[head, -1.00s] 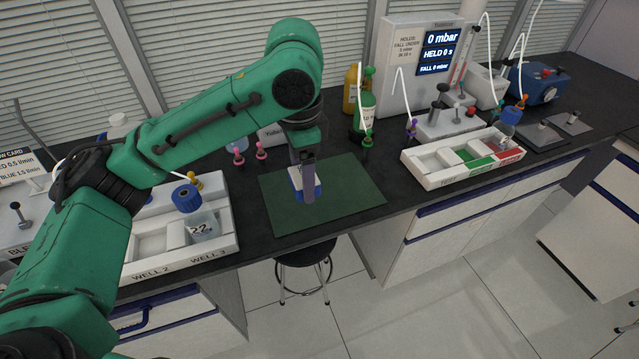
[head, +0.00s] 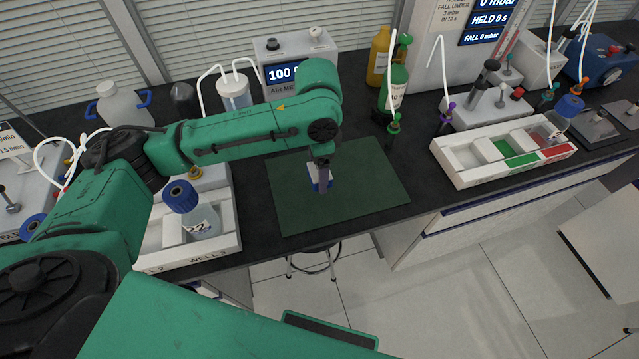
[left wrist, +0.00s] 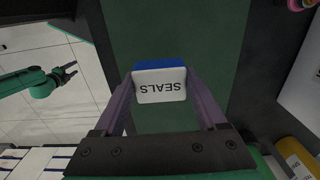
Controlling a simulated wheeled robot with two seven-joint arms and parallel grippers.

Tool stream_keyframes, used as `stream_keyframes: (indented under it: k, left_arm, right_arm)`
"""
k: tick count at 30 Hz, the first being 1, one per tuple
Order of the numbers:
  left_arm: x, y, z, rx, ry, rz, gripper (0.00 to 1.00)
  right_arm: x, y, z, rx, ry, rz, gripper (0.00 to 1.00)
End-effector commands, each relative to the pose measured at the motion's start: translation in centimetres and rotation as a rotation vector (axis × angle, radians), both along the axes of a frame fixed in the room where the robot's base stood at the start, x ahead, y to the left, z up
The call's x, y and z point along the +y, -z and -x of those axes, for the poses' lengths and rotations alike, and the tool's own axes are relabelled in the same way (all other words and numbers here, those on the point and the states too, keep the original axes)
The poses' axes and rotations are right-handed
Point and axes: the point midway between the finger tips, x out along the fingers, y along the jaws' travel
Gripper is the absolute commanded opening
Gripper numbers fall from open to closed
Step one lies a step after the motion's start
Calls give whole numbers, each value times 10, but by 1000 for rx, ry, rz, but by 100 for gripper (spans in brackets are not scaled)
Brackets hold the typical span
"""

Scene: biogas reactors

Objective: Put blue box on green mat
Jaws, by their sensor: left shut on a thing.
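The blue box (head: 315,183) has a white face and shows over the back middle part of the green mat (head: 375,195). My left gripper (head: 323,186) points down and is shut on it. In the left wrist view the box (left wrist: 160,85) sits between the two purple fingers, its white label reading "SEALS", with the mat (left wrist: 215,35) behind it. I cannot tell whether its underside touches the mat. My right gripper (left wrist: 67,72) shows small in the left wrist view, away over the floor, with its fingers apart and empty.
A white tray with a blue-capped bottle (head: 195,210) stands left of the mat. A sectioned white tray (head: 465,178) stands to the right. Behind are a green bottle (head: 392,90), a yellow bottle (head: 379,55) and an air meter (head: 285,72). The mat's right half is clear.

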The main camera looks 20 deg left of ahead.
Motion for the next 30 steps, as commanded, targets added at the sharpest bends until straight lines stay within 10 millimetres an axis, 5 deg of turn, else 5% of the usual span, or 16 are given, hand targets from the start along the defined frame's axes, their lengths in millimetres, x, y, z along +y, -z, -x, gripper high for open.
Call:
stream_keyframes:
  k: [10,20,21,22,30]
  left_arm:
    - [0,61,0,-1,0,1,17]
    - [0,67,0,-1,1,0,17]
    - [0,67,0,-1,1,0,85]
    - [0,67,0,-2,1,0,97]
    - [0,65,-1,-3,1,1,100]
  right_arm:
    - [0,-4,-15,-24,0,-1,57]
    - [0,-4,-14,-22,0,-1,57]
    - [0,-4,-14,-22,0,-1,57]
    - [0,-4,-13,-22,0,-1,57]
    - [0,-3,-11,-18,0,0,57]
